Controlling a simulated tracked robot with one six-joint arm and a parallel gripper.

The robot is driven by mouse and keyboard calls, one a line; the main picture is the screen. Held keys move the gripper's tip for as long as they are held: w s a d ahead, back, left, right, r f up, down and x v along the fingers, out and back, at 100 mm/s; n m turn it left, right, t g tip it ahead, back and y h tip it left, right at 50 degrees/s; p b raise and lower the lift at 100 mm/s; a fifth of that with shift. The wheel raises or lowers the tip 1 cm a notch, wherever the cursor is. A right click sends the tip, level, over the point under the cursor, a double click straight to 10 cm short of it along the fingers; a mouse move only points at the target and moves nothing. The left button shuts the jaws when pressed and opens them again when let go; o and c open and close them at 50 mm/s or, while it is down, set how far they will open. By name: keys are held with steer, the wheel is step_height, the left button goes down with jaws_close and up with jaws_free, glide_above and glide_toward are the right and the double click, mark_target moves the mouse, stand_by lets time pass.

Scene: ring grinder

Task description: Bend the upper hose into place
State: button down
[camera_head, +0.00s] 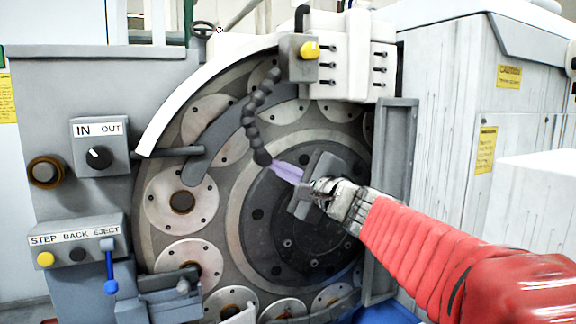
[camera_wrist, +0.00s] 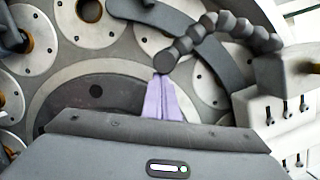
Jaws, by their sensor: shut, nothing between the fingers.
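The upper hose (camera_head: 250,115) is a dark chain of ball segments. It hangs from the grey block with a yellow knob at the top and curves down to the left. Its lower end is near the purple fingertips of my gripper (camera_head: 288,172). In the wrist view the hose (camera_wrist: 205,32) runs from the grey block at right to a ball end just above the fingertips (camera_wrist: 161,98). The fingers are together with nothing between them. I cannot tell whether the tips touch the hose end.
The round grinder plate (camera_head: 300,225) with several white discs lies behind my gripper. A dark handle (camera_head: 170,152) sticks out at left by the IN/OUT switch box (camera_head: 100,145). The STEP BACK EJECT panel (camera_head: 75,243) has a blue lever. A grey upright panel (camera_head: 398,150) stands at right.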

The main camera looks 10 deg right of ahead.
steer(key=shift+s+a+r+m, duration=0.15)
steer(key=shift+s+a, duration=0.1)
steer(key=shift+a, duration=0.7)
steer(key=shift+s+a+r+m, duration=0.15)
steer(key=shift+s+a, duration=0.05)
steer(key=shift+a, duration=0.7)
steer(key=s+d+f, duration=0.4)
steer(key=s+d, duration=0.3)
steer(key=s, duration=0.1)
steer(key=shift+s, duration=0.15)
steer(key=shift+f, duration=0.1)
